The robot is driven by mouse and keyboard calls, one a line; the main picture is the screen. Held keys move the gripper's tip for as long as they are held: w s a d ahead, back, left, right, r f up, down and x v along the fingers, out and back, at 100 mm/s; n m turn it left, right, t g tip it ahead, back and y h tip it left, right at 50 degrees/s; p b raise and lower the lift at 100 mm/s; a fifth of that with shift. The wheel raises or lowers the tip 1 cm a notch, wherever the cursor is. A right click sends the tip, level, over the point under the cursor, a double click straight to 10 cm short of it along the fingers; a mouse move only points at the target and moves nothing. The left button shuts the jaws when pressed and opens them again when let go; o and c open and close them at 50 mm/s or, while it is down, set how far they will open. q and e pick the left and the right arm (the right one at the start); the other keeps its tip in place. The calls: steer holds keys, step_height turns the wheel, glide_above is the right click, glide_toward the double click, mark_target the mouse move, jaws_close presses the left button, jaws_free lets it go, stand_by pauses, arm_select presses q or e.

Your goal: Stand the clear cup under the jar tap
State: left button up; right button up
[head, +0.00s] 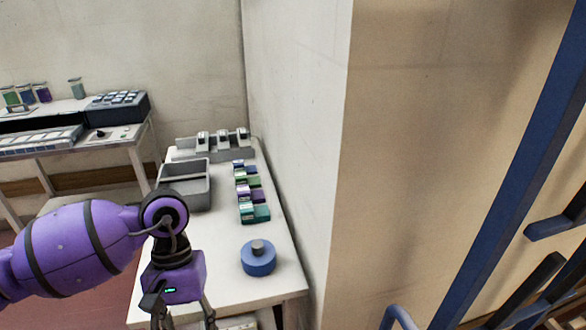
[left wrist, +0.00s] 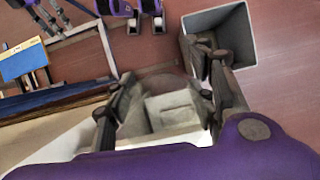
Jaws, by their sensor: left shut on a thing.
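My left gripper (head: 181,318) reaches down at the bottom of the head view, by the near left edge of the white bench. In the left wrist view its two dark fingers (left wrist: 160,100) are closed on a pale, see-through thing with a rounded rim, which looks like the clear cup (left wrist: 165,85). The cup is cut off or hidden in the head view. I see no jar tap. Several small coloured jars (head: 42,92) stand on the far left table, but no tap shows on them. My right gripper is not seen.
The white bench (head: 215,270) holds a blue round weight-like object (head: 258,258), coloured boxes (head: 252,212), a grey tray (head: 205,175) and a grey rack (head: 240,153). A wall (head: 300,120) borders it on the right. A grey open bin (left wrist: 245,45) stands on the red floor.

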arm_select(q)
steer(key=w+r, duration=0.1)
steer(key=r, duration=0.1)
steer(key=w+d+r+m, duration=0.1)
steer(key=w+r, duration=0.1)
steer(key=w+r+m+p, duration=0.1)
steer(key=r, duration=0.2)
steer(key=shift+w+d+y, duration=0.3)
steer(key=shift+d+y, duration=0.1)
steer(key=shift+a, duration=0.15)
